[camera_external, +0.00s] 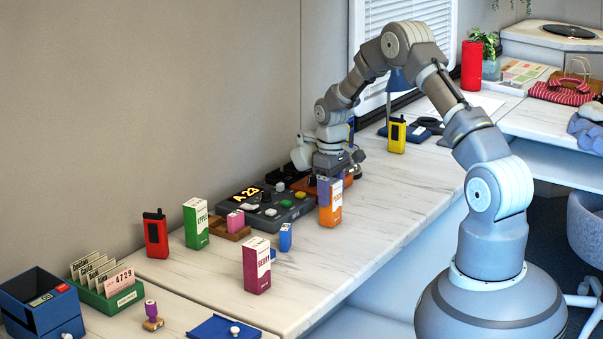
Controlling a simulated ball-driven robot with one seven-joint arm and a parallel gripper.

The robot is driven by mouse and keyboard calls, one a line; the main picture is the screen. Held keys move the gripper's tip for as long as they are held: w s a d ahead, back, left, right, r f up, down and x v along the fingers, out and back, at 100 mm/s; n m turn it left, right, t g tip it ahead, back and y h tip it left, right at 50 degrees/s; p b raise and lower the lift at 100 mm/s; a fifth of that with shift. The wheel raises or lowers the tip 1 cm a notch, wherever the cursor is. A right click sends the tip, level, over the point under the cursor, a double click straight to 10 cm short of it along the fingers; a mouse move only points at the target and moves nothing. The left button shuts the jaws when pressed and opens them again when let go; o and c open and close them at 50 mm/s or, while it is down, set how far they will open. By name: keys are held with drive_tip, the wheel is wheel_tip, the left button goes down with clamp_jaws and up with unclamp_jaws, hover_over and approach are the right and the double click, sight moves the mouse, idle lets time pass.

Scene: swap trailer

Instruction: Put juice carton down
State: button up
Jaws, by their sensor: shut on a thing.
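An orange and white juice carton (331,205) stands upright at the end of my arm, right of the control box. My gripper (330,181) is above it, pointing down, and shut on its upper part. The fingers partly cover the carton's top. I cannot tell whether its base touches the white tabletop (375,205) or is just above it. A green apple carton (195,224) stands upright further left. A magenta berry carton (257,266) stands upright nearer the front edge.
A dark control box with a lit display (243,195) sits behind the cartons. A yellow radio (397,136) is further back. The tabletop right of the orange carton is clear.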

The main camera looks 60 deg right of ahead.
drive_tip(key=shift+f, duration=0.15)
drive_tip(key=o, duration=1.2)
